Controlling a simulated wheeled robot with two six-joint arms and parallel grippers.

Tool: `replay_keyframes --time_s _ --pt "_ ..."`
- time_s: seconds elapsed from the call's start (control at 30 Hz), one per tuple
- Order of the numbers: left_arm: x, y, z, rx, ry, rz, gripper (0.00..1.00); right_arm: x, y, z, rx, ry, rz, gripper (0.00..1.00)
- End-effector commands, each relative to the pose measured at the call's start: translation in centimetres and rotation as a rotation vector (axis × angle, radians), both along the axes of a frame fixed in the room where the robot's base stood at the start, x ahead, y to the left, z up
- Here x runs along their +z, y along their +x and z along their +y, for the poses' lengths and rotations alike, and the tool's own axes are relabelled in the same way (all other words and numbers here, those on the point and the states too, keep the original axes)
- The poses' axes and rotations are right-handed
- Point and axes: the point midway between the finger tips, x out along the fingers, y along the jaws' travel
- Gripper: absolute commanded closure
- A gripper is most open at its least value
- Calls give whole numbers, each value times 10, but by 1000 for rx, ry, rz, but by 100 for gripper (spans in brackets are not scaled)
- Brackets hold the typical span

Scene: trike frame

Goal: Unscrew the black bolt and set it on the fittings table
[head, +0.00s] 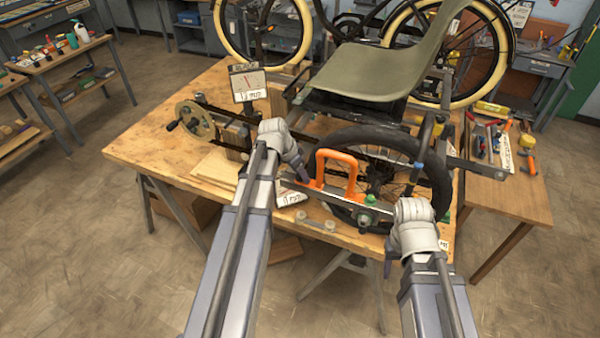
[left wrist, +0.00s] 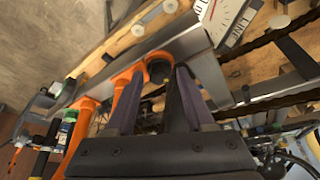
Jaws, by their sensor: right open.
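A round black piece (left wrist: 159,70), which looks like the bolt head, sits by an orange ring in the left wrist view. My left gripper (left wrist: 159,74) has its two purple fingers apart on either side of it; whether they touch it is unclear. In the head view the left gripper (head: 303,174) is beside an orange handle (head: 336,152) on a metal bar (head: 345,202), and the bolt cannot be made out. My right gripper (head: 388,264) hangs by the table's front edge, mostly hidden by its wrist. No table is readably marked as the fittings table.
The wooden workbench (head: 140,150) carries the trike frame with a black tyre (head: 437,178) and green seat (head: 385,72). A side table (head: 510,198) with tools is at the right.

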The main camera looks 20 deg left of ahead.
Motion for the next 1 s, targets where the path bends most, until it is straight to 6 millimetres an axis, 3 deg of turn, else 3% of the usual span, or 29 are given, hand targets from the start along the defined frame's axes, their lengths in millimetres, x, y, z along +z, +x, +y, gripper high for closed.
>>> replay_keyframes --time_s 0.07,0.4,0.53,0.77,1.0 --pt "0 0 0 0 1 0 56 0 0 0 0 0 0 50" --pt "0 0 0 1 1 1 93 0 0 0 0 0 0 50" --pt "0 -1 -1 47 3 1 93 0 0 0 0 0 0 50" --pt "0 -1 -1 303 2 0 93 0 0 0 0 0 0 50" --pt "4 0 0 294 1 1 93 4 0 0 0 0 0 50"
